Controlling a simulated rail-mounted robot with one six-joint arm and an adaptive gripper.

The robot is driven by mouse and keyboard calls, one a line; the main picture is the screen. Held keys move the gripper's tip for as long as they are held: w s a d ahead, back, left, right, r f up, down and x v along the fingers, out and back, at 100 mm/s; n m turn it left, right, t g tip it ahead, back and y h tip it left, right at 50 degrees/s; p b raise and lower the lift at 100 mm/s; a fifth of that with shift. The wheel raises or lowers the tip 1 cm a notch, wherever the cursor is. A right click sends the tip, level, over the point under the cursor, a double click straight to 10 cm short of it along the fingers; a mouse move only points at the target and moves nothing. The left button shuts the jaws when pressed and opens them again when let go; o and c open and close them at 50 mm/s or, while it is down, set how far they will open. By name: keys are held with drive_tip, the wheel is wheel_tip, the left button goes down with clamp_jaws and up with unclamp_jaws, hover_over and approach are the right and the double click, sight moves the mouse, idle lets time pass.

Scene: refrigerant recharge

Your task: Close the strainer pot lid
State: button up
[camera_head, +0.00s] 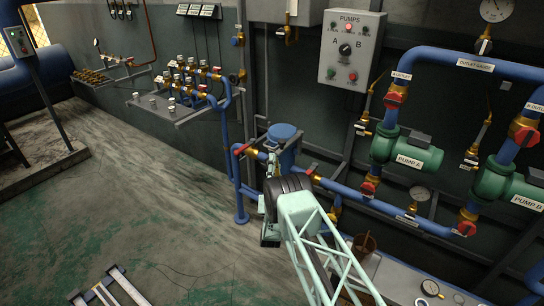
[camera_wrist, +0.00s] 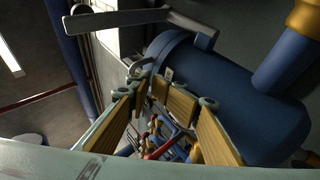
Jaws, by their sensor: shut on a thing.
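The strainer pot (camera_head: 287,158) is a blue upright cylinder on the blue pipework in the middle of the head view. Its round blue lid (camera_head: 283,131) is on top and looks about level; I cannot tell whether a gap is left under it. The wrist view shows the pot (camera_wrist: 240,95) tilted across the right, with a grey bar (camera_wrist: 130,20) at its top end. My gripper (camera_head: 272,155) is at the pot's left side, near the lid's edge. Its tan-padded fingers (camera_wrist: 153,88) close in beside the pot's top end. The exact contact is hidden.
A red-handled valve (camera_head: 241,150) is on the pipe left of the pot, and another red handle (camera_head: 310,173) is to its right. Green pumps (camera_head: 418,155) and a grey control box (camera_head: 351,48) are on the right. The floor at left is mostly clear.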

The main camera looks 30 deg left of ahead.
drive_tip(key=shift+w+d+f, duration=0.2)
drive_tip(key=shift+w+d, duration=0.05)
drive_tip(key=shift+d, duration=0.05)
drive_tip(key=shift+c, duration=0.2)
drive_tip(key=s+d+f, duration=0.1)
drive_tip(key=d+f, duration=0.2)
drive_tip(key=f, duration=0.6)
drive_tip(key=shift+d+f, duration=0.25)
idle(1.3)
drive_tip(key=shift+s, duration=0.1)
drive_tip(key=shift+r+p, duration=0.15)
drive_tip(key=shift+p, duration=0.3)
